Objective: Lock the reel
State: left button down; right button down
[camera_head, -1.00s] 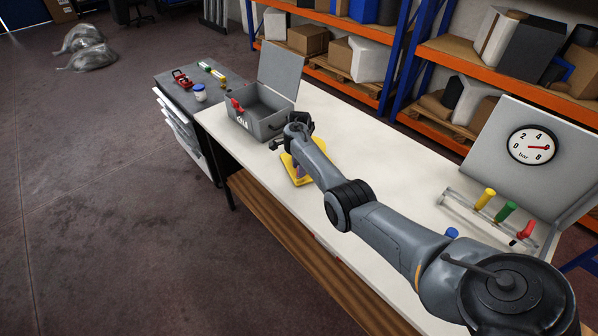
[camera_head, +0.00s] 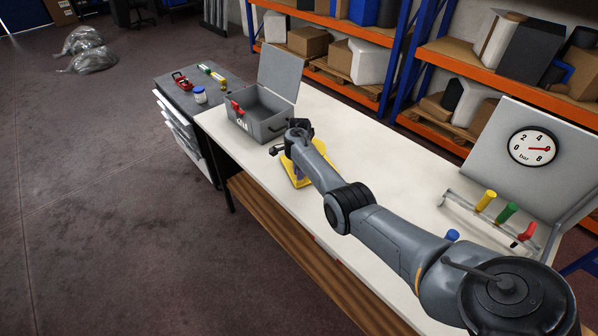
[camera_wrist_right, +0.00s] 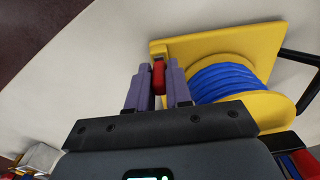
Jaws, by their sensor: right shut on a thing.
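The reel shows in the right wrist view as a coil of blue line (camera_wrist_right: 222,80) between yellow flanges, beside a yellow base plate (camera_wrist_right: 235,43). A small red part (camera_wrist_right: 158,76) stands at a yellow block on the plate's edge. My right gripper (camera_wrist_right: 158,82) has its two purple fingers closed on either side of this red part. In the head view the yellow reel stand (camera_head: 293,178) is on the white table, mostly hidden by my right wrist. My left gripper is in neither view.
An open grey case (camera_head: 258,112) stands behind the reel. At the right are a gauge panel (camera_head: 535,147) and a rack with yellow, green and red handles (camera_head: 506,212). A side cart (camera_head: 190,90) holds small items. The table's middle (camera_head: 395,160) is clear.

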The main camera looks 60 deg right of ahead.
jog(key=shift+r+p, duration=0.15)
jog(key=shift+p, duration=0.4)
jog(key=t+h+p, duration=0.1)
jog(key=p, duration=0.2)
jog(key=s+a+t+p, duration=0.1)
jog(key=p, duration=0.2)
jog(key=shift+t+h, duration=0.3)
jog(key=shift+h, duration=0.1)
jog(key=shift+s+t+p, duration=0.2)
jog(key=shift+t+p, duration=0.1)
jog(key=shift+p, duration=0.05)
jog(key=shift+s+a+f+t+h, duration=0.15)
jog(key=shift+f+t+h, duration=0.25)
jog(key=shift+h, duration=0.1)
jog(key=shift+s+a+f+t+h+b, duration=0.2)
jog(key=shift+f+t+h+b, duration=0.15)
jog(key=shift+t+h+b, duration=0.25)
jog(key=shift+s+f+t+h+b, duration=0.3)
jog(key=shift+t+h+b, duration=0.2)
jog(key=shift+t+b, duration=0.55)
jog(key=shift+a+t+h+b, duration=0.1)
jog(key=shift+t+h+b, duration=0.35)
jog(key=shift+b, duration=0.6)
